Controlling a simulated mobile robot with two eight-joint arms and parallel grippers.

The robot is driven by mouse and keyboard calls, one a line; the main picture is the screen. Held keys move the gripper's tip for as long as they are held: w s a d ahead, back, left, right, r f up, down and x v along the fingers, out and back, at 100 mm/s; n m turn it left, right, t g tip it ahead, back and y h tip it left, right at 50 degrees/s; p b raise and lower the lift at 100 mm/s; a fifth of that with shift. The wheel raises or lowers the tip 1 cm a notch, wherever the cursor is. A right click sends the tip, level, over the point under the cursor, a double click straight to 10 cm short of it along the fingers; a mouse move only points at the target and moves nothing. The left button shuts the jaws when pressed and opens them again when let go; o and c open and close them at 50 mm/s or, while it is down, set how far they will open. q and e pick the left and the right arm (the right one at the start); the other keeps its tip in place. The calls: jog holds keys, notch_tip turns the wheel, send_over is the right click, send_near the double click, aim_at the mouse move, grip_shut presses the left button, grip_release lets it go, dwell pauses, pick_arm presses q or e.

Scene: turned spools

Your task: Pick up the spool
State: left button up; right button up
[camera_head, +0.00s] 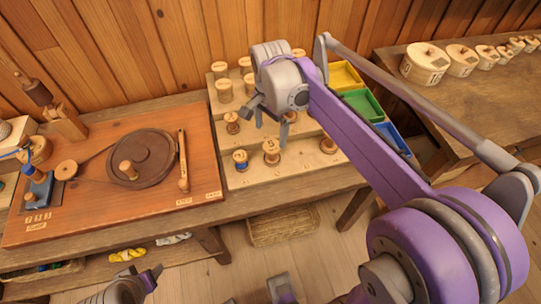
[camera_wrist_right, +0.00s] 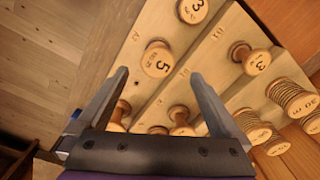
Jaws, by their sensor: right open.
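Several turned wooden spools stand on a stepped pale wood rack (camera_head: 300,172) in the head view. They include a spool with a blue band (camera_head: 240,161), a brown spool (camera_head: 271,152) and a small spool (camera_head: 328,145) at the right. My right gripper (camera_head: 271,116) is over the rack, open and empty, fingers pointing down. In the right wrist view, a spool marked 5 (camera_wrist_right: 157,60) appears between the fingertips (camera_wrist_right: 160,73); depth is hard to judge. Another spool (camera_wrist_right: 182,122) shows lower between the fingers. The task does not say which spool. Grey parts, perhaps my left gripper (camera_head: 152,278), show at the bottom edge.
A board with a round wooden wheel (camera_head: 142,157) lies left of the rack. Yellow, green and blue trays (camera_head: 362,103) stand to the right, partly behind my right arm. Round lidded boxes (camera_head: 425,63) line another table. Cord-wound spools (camera_wrist_right: 292,97) show in the wrist view.

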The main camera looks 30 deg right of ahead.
aim_at(271, 145)
jog(key=shift+w+d+f+m, duration=0.2)
jog(key=shift+w+f+m, duration=0.1)
jog(key=shift+f, duration=0.05)
notch_tip(271, 145, down, 5)
jog(key=shift+r+b, duration=0.2)
jog(key=shift+b, duration=0.1)
jog(key=f, duration=0.5)
jog(key=shift+s+a+f+b, duration=0.1)
jog(key=shift+s+f+b, duration=0.2)
jog(key=shift+s+f, duration=0.05)
jog(key=c, duration=1.4)
